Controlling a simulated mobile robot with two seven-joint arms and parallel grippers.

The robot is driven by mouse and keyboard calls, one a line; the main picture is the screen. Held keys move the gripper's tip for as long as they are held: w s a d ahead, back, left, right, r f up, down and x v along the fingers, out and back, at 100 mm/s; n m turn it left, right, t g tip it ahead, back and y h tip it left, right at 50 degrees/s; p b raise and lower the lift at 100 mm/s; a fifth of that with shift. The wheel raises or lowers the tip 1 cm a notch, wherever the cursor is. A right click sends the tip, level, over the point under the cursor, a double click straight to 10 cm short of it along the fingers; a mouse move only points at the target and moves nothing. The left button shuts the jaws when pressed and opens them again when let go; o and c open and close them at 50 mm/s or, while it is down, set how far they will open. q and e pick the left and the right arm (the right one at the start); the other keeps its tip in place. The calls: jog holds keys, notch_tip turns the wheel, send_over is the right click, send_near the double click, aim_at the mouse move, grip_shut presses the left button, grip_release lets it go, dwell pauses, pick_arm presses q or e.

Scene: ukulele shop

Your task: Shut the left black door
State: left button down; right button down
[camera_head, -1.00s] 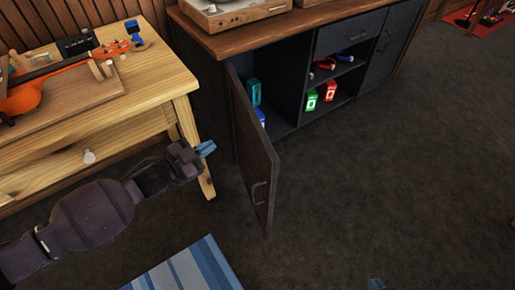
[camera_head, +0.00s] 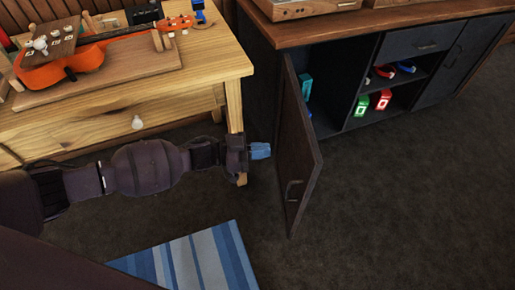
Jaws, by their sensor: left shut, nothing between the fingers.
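The left black door (camera_head: 297,145) of the dark cabinet stands wide open, swung out toward me. Its bar handle (camera_head: 293,191) is near the lower free edge. My left gripper (camera_head: 262,151) is shut and empty, with blue fingertips pointing right. In the picture it is just left of the door, in front of the wooden table's leg; I see a small gap between fingertips and door. My right gripper is not in view.
A wooden table (camera_head: 212,74) with an orange ukulele (camera_head: 70,62) stands at left. The cabinet's top (camera_head: 365,25) is brown wood; its open shelves hold small coloured boxes. A blue striped rug (camera_head: 190,262) lies below. The carpet at right is clear.

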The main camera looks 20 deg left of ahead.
aim_at(308, 147)
pick_arm(q)
jog(key=b+x, duration=0.1)
jog(key=x, duration=0.7)
jog(key=shift+w+d+f, duration=0.1)
jog(key=shift+d, duration=0.15)
jog(key=shift+w+d, duration=0.3)
jog(key=shift+d, duration=0.35)
